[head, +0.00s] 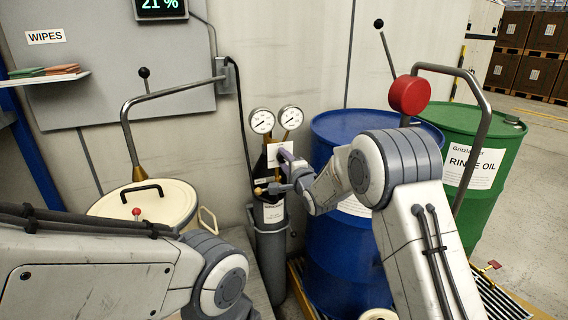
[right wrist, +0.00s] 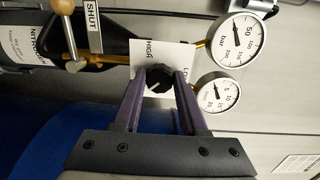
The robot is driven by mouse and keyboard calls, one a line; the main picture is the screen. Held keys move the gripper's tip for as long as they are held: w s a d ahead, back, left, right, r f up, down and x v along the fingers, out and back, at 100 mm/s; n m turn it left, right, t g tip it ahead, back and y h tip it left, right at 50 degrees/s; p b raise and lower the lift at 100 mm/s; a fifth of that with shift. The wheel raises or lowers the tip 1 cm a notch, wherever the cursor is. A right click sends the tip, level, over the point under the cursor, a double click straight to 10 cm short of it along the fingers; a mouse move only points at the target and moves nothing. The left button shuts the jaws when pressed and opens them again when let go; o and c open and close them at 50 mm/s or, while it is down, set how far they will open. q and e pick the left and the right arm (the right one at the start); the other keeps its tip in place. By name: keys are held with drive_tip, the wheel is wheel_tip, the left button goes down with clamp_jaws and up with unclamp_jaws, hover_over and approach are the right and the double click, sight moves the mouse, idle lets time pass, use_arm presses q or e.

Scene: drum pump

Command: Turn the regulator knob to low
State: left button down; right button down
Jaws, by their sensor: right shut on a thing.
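The regulator knob (right wrist: 158,84) is small and black, in front of a white plate (right wrist: 173,54) lettered HIGH, with a second label partly hidden by a finger. My right gripper (right wrist: 160,76) is shut on the knob, one purple finger on each side. I cannot tell clearly which label the knob points to. In the head view my right gripper (head: 284,160) reaches in from the right to the white plate (head: 279,153) on the dark gas cylinder (head: 272,226); its fingers hide the knob there. My left arm shows at lower left; its gripper is out of view.
Two dial gauges (head: 262,121) (head: 291,117) stand just above the plate. A brass valve with a SHUT tag (right wrist: 95,25) is close by. A blue drum (head: 335,248) stands right of the cylinder, a green drum (head: 487,198) beyond, a cream lidded container (head: 165,203) left.

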drive_tip(key=n+b, duration=0.1)
drive_tip(key=n, duration=0.2)
drive_tip(key=n+b, duration=0.1)
drive_tip(key=n, duration=0.2)
drive_tip(key=shift+a+f+b, duration=0.1)
drive_tip(key=shift+f+b, duration=0.1)
drive_tip(key=shift+b, duration=0.1)
drive_tip(key=n+b, duration=0.1)
drive_tip(key=n, duration=0.2)
drive_tip(key=shift+f+n+h+b, duration=0.1)
drive_tip(key=shift+n+h+b, duration=0.2)
drive_tip(key=shift+n+b, duration=0.1)
drive_tip(key=n+b, duration=0.2)
drive_tip(key=n, duration=0.1)
drive_tip(key=n+b, duration=0.2)
drive_tip(key=n, duration=0.2)
drive_tip(key=shift+h, duration=0.3)
drive_tip(key=n+b, duration=0.2)
drive_tip(key=n, duration=0.1)
drive_tip(key=n+b, duration=0.1)
drive_tip(key=n, duration=0.2)
drive_tip(key=shift+n+t+b, duration=0.3)
drive_tip(key=shift+n, duration=0.1)
drive_tip(key=shift+n+b, duration=0.5)
drive_tip(key=shift+n, duration=0.7)
